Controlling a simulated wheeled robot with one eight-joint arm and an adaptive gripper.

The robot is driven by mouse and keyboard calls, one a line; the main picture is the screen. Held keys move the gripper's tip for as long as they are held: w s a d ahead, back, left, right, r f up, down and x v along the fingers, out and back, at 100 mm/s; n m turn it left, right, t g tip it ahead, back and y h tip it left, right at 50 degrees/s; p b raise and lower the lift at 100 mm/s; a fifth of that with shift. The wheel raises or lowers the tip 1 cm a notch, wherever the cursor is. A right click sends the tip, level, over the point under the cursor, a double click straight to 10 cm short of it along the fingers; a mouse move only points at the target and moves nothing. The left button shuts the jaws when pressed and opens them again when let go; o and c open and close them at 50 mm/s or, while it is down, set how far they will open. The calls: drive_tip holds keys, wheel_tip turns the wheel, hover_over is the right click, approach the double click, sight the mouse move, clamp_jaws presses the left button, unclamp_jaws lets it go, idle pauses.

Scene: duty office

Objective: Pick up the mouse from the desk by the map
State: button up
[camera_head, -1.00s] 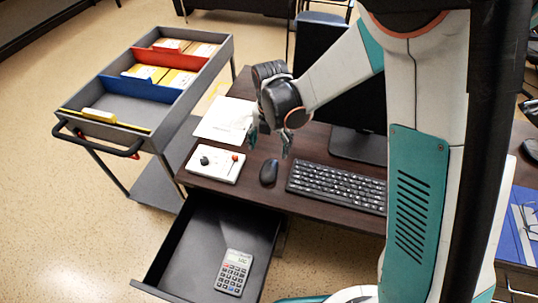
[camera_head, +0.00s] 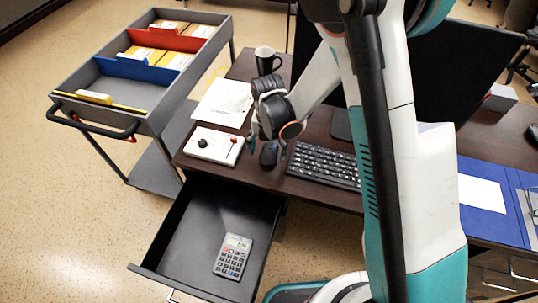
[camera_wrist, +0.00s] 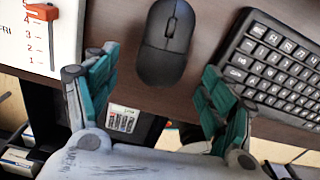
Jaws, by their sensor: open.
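The black mouse (camera_head: 268,154) lies on the dark brown desk (camera_head: 240,177), between the keyboard and a white panel with a slider. The exact height above the desk is hard to tell. A white sheet (camera_head: 222,103) lies behind the panel.
The black keyboard (camera_head: 325,165) is close on the right, the white panel (camera_head: 214,146) close on the left. An open drawer (camera_head: 190,240) below holds a calculator (camera_head: 233,255). A grey cart (camera_head: 122,115) with folders is at left.

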sight(268, 154)
wheel_tip(268, 154, down, 4)
drive_tip(key=shift+b, duration=0.65)
drive_tip(key=shift+r, duration=0.1)
drive_tip(key=shift+c, duration=0.5)
drive_tip(key=c, duration=1.1)
drive_tip(key=shift+r, duration=0.1)
